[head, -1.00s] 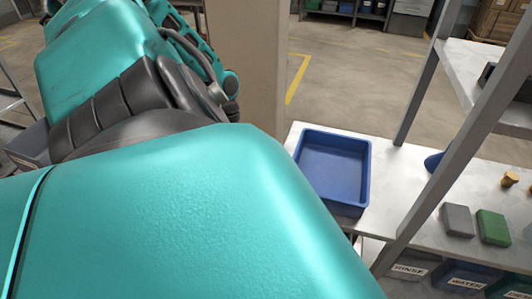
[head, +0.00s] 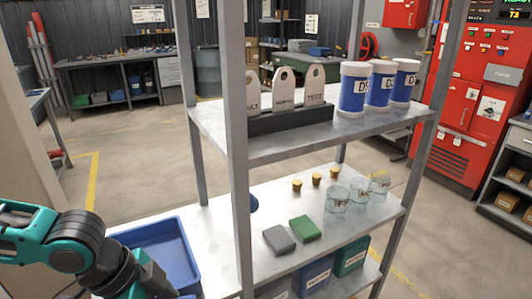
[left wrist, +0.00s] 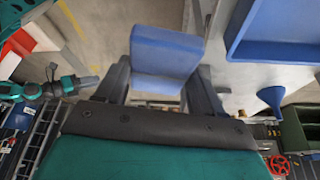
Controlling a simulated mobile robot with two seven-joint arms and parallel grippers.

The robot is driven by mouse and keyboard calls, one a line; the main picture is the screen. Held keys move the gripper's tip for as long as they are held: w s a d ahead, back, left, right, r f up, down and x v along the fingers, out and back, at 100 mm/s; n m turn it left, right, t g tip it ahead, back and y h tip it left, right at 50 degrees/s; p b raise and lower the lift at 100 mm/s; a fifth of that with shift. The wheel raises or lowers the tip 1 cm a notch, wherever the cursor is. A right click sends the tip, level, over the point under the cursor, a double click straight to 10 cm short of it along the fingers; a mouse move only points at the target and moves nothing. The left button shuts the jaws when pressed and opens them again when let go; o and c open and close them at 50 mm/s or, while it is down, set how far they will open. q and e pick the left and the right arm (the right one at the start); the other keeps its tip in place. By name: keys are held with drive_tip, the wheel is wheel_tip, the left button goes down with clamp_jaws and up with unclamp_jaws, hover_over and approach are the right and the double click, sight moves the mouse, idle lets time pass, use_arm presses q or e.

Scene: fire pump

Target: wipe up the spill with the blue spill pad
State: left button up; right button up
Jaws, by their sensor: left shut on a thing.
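The blue spill pad (left wrist: 166,52) is held between the fingers of my left gripper (left wrist: 163,82) in the left wrist view. The gripper is shut on the pad, with the pad reaching out beyond the fingertips. In the head view my left arm comes in at the lower left, beside the blue tray; its fingers and the pad cannot be made out there. I cannot make out a spill in these frames.
A blue tray (head: 167,252) sits on the white lower shelf at left; it also shows in the left wrist view (left wrist: 278,58). Grey (head: 279,239) and green (head: 305,228) blocks, corks and glass beakers stand right of a post. Tags and blue-white jars (head: 353,90) fill the upper shelf.

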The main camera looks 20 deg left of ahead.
use_arm(q)
drive_tip(key=w+d+r+n+t+y, duration=0.1)
drive_tip(key=w+d+n, duration=0.4)
drive_tip(key=d, duration=0.5)
drive_tip(key=w+d+r+n+t+y, duration=0.1)
drive_tip(key=w+d+r+n+y, duration=0.1)
drive_tip(key=w+d+n, duration=0.3)
drive_tip(key=w+d+r, duration=0.1)
drive_tip(key=w+d, duration=0.3)
drive_tip(key=d, duration=0.1)
drive_tip(key=shift+w+d+r+y, duration=0.25)
drive_tip(key=shift+d+r+y, duration=0.05)
drive_tip(key=shift+r+y, duration=0.1)
